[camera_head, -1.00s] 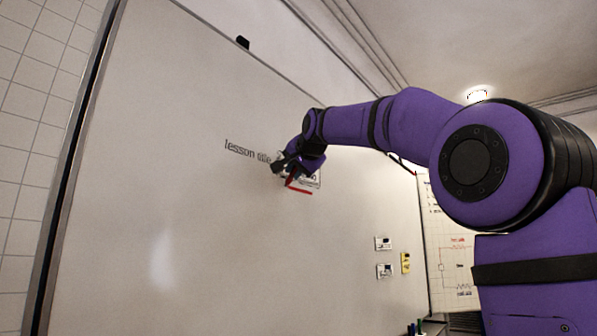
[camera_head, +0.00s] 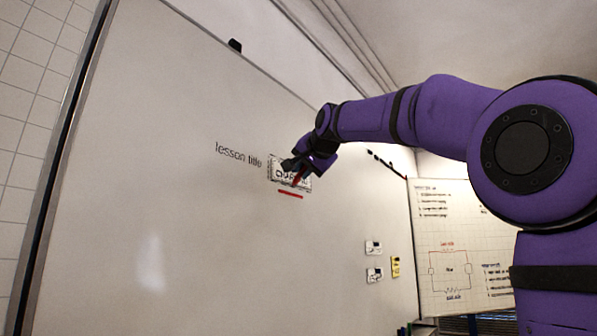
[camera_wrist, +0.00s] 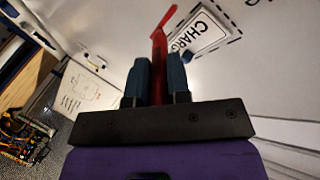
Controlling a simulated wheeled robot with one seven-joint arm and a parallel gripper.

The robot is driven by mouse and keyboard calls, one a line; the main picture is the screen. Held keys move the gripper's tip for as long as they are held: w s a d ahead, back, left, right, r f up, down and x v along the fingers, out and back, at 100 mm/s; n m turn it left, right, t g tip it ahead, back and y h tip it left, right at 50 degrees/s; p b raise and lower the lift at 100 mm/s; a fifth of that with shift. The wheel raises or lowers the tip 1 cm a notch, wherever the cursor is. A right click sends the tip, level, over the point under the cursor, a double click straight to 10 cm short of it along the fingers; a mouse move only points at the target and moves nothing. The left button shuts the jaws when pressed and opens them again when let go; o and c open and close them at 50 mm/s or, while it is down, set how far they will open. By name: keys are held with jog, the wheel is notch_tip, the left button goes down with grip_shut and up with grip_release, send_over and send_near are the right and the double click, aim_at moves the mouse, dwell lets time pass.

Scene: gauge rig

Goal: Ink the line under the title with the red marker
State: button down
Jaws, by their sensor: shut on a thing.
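The whiteboard (camera_head: 180,190) carries the words "lesson title" (camera_head: 238,155). Right of them a white title card (camera_head: 276,172), its lettering partly hidden by my gripper, sits in a dashed outline. A short red line (camera_head: 290,194) shows just under the card. My gripper (camera_head: 302,168) is in front of the card, shut on the red marker (camera_head: 299,180), which points down towards the line. In the wrist view the marker (camera_wrist: 158,65) stands between the two fingers, with the card beside it. I cannot tell whether its tip touches the board.
White magnets (camera_head: 374,247) and a yellow one (camera_head: 395,267) are on the lower right of the board. A black item (camera_head: 235,45) is at its top edge. A chart with a red circuit drawing (camera_head: 455,262) stands at right. The board's lower left is bare.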

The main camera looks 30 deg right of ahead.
jog(key=shift+s, duration=0.15)
jog(key=shift+s+d, duration=0.3)
jog(key=shift+s, duration=0.35)
jog(key=shift+s+d, duration=0.25)
jog(key=shift+s, duration=0.4)
